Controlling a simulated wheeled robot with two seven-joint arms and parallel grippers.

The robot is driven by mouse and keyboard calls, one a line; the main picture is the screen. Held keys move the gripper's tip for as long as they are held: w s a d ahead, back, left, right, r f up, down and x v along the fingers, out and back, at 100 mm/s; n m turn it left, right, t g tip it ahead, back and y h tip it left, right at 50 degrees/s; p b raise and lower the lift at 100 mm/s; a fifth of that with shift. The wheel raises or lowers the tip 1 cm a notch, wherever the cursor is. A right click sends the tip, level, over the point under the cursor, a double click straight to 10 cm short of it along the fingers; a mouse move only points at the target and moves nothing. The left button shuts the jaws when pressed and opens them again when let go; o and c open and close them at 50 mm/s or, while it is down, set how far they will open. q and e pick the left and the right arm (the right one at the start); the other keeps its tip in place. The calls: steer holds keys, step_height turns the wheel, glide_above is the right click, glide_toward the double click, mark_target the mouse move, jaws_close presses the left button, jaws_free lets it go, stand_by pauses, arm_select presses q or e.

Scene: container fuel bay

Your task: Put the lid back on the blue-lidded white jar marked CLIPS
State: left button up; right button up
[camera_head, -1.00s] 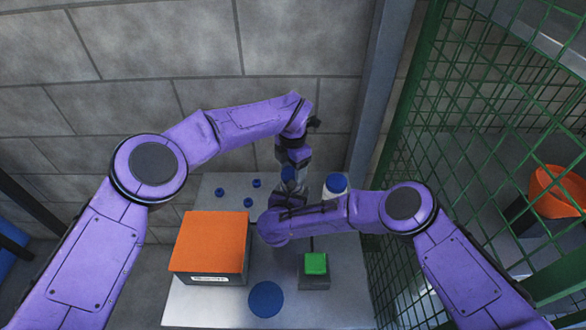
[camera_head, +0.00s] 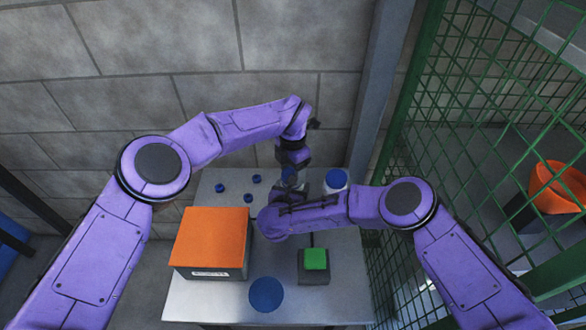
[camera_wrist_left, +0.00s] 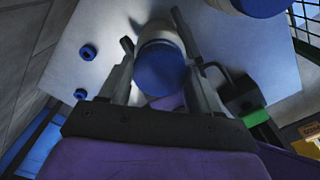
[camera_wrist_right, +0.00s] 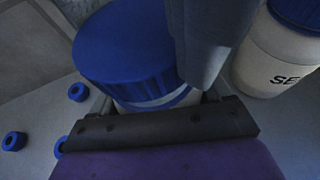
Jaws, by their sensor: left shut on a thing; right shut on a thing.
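A white jar (camera_wrist_right: 150,106) with a blue lid (camera_wrist_right: 125,45) stands upright at the back of the table; no CLIPS marking shows. My left gripper (camera_head: 289,176) comes down from above, its fingers either side of the blue lid, which also shows in the left wrist view (camera_wrist_left: 161,68). It is shut on the lid. The lid sits over the jar's mouth; I cannot tell whether it is fully seated. My right gripper (camera_head: 287,192) is shut on the jar's body from the front, partly hidden by its own arm.
A second blue-lidded white jar (camera_head: 336,183), its label starting "SE", stands close to the right. An orange-topped box (camera_head: 212,238), a green-topped grey block (camera_head: 315,261), a blue disc (camera_head: 266,295) and small blue rings (camera_head: 220,188) lie around. Green mesh (camera_head: 440,120) borders the right.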

arm_select(q)
steer(key=shift+f, duration=0.45)
steer(key=o, duration=1)
arm_select(e)
jaws_close()
arm_select(q)
steer(key=shift+r, duration=0.15)
step_height(320, 180, up, 4)
steer(key=shift+r, duration=0.15)
steer(key=shift+c, duration=0.3)
